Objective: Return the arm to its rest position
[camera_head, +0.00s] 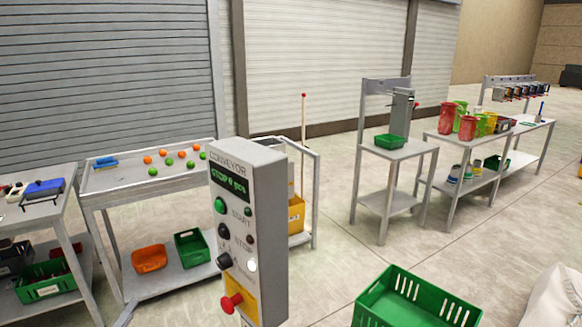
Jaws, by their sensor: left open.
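Most of the left arm is out of the picture. My right gripper is not in view.
The control box stands close in front. Behind it is a table (110,184) with orange and green balls. A green crate (372,305) and a white rounded thing (553,298) are at lower right. Shelved tables (398,153) stand farther right. Open floor (340,235) lies between.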

